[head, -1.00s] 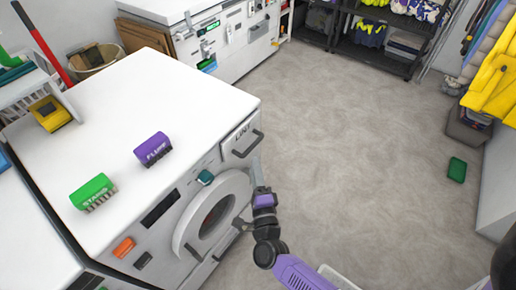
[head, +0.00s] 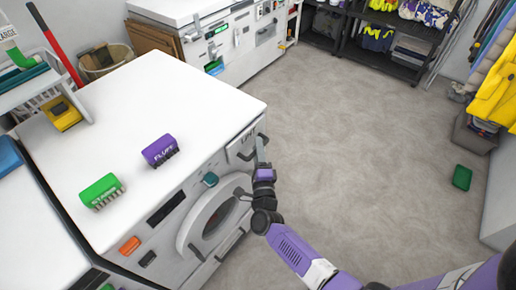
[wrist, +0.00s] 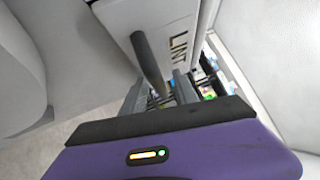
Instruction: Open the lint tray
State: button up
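The lint tray (head: 237,147) is a white panel with a dark bar handle (head: 254,147), high on the right end of the white washing machine's front. It looks shut. In the wrist view the tray's LINT label (wrist: 178,47) shows beside the handle (wrist: 148,60). My gripper (head: 261,145) is right at the handle in the head view. In the wrist view my gripper (wrist: 160,90) has its two grey fingers apart, one on either side of the handle's near end. Whether they touch the handle cannot be told.
The machine's round door (head: 214,220) is below and left of the tray. A green brush (head: 102,190) and a purple brush (head: 160,150) lie on the machine top (head: 150,90).

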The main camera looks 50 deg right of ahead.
grip_shut()
dwell(1.4)
